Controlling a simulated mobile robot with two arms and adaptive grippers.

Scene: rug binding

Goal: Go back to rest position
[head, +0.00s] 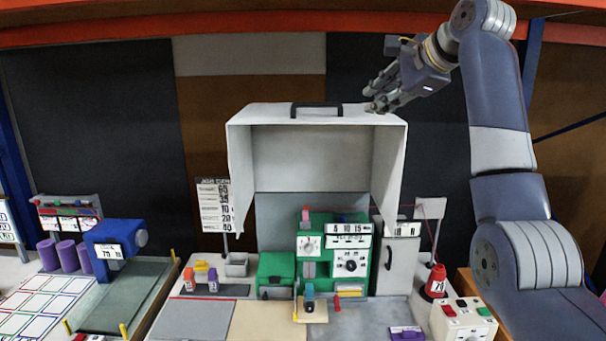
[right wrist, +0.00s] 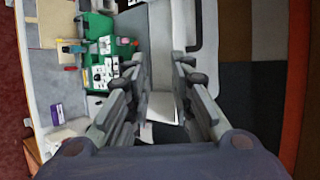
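My right gripper (head: 374,97) is raised at the upper right of the head view, its fingertips by the top right corner of a white hood (head: 398,165). I cannot tell whether they touch it. In the right wrist view the fingers (right wrist: 159,62) stand apart with nothing between them. The hood has a black handle (head: 317,110) on top and stands open over a green machine (head: 319,230) with dials and number labels. My left gripper and left arm are not in the head view.
A blue device (head: 116,245) and purple cylinders (head: 68,256) stand at the left. A red bottle-like item (head: 436,282) and a white button box (head: 463,319) stand at the front right, below my right arm. A purple block (head: 407,333) lies at the front edge.

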